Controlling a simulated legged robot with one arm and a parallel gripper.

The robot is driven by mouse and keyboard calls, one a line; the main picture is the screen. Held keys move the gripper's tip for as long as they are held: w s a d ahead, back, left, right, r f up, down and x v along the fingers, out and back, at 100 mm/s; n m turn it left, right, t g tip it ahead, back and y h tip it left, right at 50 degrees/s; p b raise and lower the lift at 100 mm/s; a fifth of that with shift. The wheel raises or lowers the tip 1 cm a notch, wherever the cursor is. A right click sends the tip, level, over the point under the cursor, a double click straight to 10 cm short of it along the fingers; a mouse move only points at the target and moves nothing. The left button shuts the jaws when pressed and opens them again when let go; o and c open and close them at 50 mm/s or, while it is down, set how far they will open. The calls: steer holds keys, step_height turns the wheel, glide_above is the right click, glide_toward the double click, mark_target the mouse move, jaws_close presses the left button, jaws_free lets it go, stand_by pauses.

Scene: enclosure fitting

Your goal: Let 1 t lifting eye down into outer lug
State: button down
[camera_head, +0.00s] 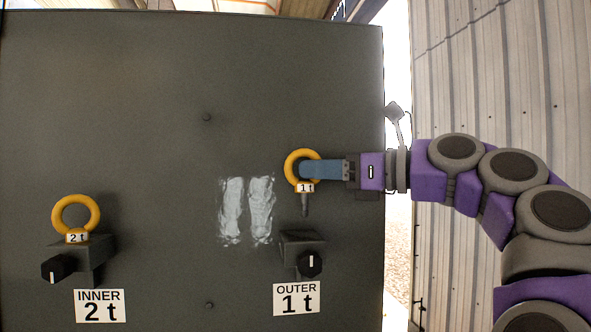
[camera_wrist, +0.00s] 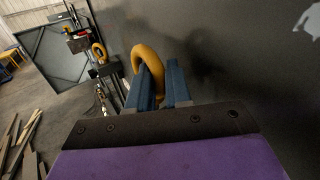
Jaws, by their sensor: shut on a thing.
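The 1 t lifting eye (camera_head: 304,188) is a yellow ring with a "1 t" tag and a grey shank pointing down. My gripper (camera_head: 312,170) reaches in from the right and is shut on its ring. In the wrist view the yellow ring (camera_wrist: 147,58) sits between the two blue fingers of my gripper (camera_wrist: 160,85). The outer lug (camera_head: 302,250) is a dark block with a knob, above the "OUTER 1 t" label (camera_head: 297,298). The shank hangs upright above the lug with a gap between them. The lug's hole is not visible.
The 2 t lifting eye (camera_head: 76,215) stands in the inner lug (camera_head: 96,255) at the left, above the "INNER 2 t" label (camera_head: 100,306). The dark panel (camera_head: 150,120) carries two whitish smears (camera_head: 246,210). In the wrist view, planks (camera_wrist: 22,140) lie on the floor.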

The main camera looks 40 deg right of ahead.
steer(key=shift+w+a, duration=0.3)
steer(key=shift+w, duration=0.35)
steer(key=shift+s+r, duration=0.1)
steer(key=shift+s, duration=0.25)
steer(key=shift+s+d+p, duration=0.1)
steer(key=shift+d+p, duration=0.1)
steer(key=shift+p, duration=0.2)
steer(key=shift+s+d+f+b, duration=0.1)
steer(key=shift+s+f+b, duration=0.3)
steer(key=shift+f, duration=0.1)
steer(key=shift+w+a+f+b, duration=0.15)
steer(key=shift+a+f, duration=0.05)
steer(key=shift+f, duration=0.2)
steer(key=shift+w+a+f+b, duration=0.1)
steer(key=shift+a+f+b, duration=0.05)
steer(key=shift+f, duration=0.25)
steer(key=shift+d, duration=0.2)
